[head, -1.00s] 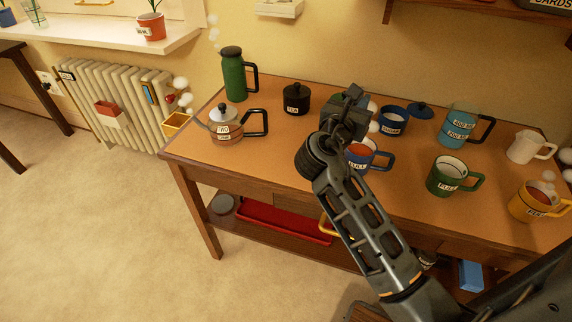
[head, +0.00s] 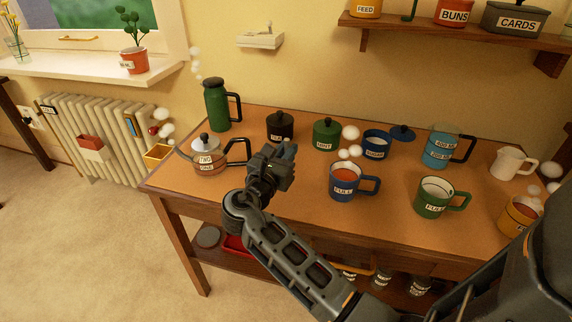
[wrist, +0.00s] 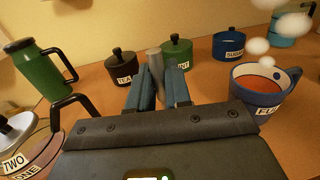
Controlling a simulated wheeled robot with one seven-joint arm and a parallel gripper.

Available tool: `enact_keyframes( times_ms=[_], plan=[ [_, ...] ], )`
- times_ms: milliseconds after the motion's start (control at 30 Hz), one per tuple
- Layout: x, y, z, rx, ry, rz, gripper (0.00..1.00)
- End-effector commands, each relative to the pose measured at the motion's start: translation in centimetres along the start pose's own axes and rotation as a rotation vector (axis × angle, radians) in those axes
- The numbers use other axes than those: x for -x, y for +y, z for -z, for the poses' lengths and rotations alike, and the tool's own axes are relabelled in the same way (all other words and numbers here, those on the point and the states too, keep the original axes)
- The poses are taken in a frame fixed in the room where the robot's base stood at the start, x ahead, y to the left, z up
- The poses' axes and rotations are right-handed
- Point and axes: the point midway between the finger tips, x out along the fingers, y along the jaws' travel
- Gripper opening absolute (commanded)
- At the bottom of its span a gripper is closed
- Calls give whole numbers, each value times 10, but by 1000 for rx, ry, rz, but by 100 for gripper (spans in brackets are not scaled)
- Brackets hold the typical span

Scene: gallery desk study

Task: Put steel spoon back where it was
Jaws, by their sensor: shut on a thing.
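My gripper (head: 277,168) is over the desk, between the teapot and the blue full mug. It is shut on the steel spoon (wrist: 154,62). In the wrist view, only a grey, upright piece of the spoon shows between the two blue-grey fingers; the rest is hidden. I cannot make out the spoon in the head view. The blue sugar pot (head: 376,144) stands open on the right, with its blue lid (head: 403,132) lying beside it. The black tea jar (head: 280,127) and green mint jar (head: 326,134) are lidded and stand beyond my gripper.
A steaming teapot (head: 208,158) and green flask (head: 216,104) stand left. The blue full mug (head: 343,186), green full mug (head: 431,200), blue measuring jug (head: 440,146), white jug (head: 507,163) and yellow mug (head: 516,218) stand right. Bare desk shows in front of the tea jar.

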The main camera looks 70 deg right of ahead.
Motion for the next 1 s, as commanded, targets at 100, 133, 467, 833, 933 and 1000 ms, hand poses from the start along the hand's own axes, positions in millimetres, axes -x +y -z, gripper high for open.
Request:
enact_keyframes(
  times_ms=[100, 133, 467, 833, 933, 1000],
  plan=[
    [0, 0, 17, 4, 1, 0, 0],
    [0, 0, 22, 5, 1, 0, 0],
    [0, 0, 38, 0, 0, 0, 0],
    [0, 0, 40, 1, 0, 0, 32],
    [0, 0, 40, 1, 1, 0, 41],
    [0, 0, 40, 1, 1, 0, 44]
  ],
)
